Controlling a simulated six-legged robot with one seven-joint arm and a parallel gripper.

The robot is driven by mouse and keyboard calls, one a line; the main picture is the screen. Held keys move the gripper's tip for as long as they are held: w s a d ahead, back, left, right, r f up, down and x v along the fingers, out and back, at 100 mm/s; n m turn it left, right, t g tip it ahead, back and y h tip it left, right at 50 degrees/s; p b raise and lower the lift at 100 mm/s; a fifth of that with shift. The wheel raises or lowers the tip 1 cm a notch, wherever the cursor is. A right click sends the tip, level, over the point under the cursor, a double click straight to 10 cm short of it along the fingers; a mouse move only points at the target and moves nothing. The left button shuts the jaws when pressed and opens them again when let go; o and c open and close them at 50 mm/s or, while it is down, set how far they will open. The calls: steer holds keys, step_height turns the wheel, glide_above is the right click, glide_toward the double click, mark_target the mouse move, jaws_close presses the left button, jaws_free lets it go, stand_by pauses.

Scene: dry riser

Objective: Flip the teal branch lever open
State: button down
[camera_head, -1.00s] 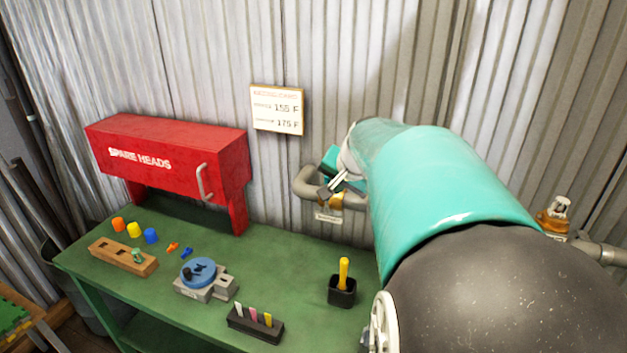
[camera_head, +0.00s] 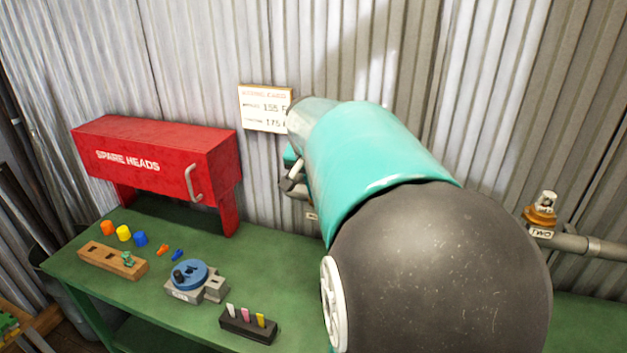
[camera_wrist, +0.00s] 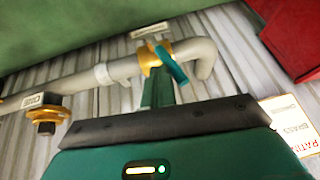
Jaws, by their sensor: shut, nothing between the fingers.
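The teal branch lever (camera_wrist: 172,66) shows in the wrist view, lying slantwise across a brass valve (camera_wrist: 151,58) on a grey pipe (camera_wrist: 117,69). My gripper (camera_wrist: 158,80) is shut and empty, its dark green fingers pointing at the valve just beside the lever. I cannot tell whether they touch it. In the head view my gripper (camera_head: 290,182) shows only in part at the wall, left of my teal arm. The arm hides the valve and most of the pipe there, and I cannot make out the lever.
A red spare heads box (camera_head: 155,160) stands left on the green bench (camera_head: 160,300). A rating card (camera_head: 265,108) hangs behind my wrist. A blue-topped fixture (camera_head: 190,275) and a black holder (camera_head: 248,325) stand on the bench. A brass fitting labelled TWO (camera_head: 541,217) is at right.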

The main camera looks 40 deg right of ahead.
steer(key=w+a+f+n+g+h, duration=0.3)
steer(key=w+f+g+h, duration=0.3)
steer(key=g, duration=0.4)
steer(key=shift+w+a+f+n, duration=0.3)
steer(key=shift+w+a, duration=0.25)
steer(key=shift+w, duration=0.35)
steer(key=shift+f, duration=0.15)
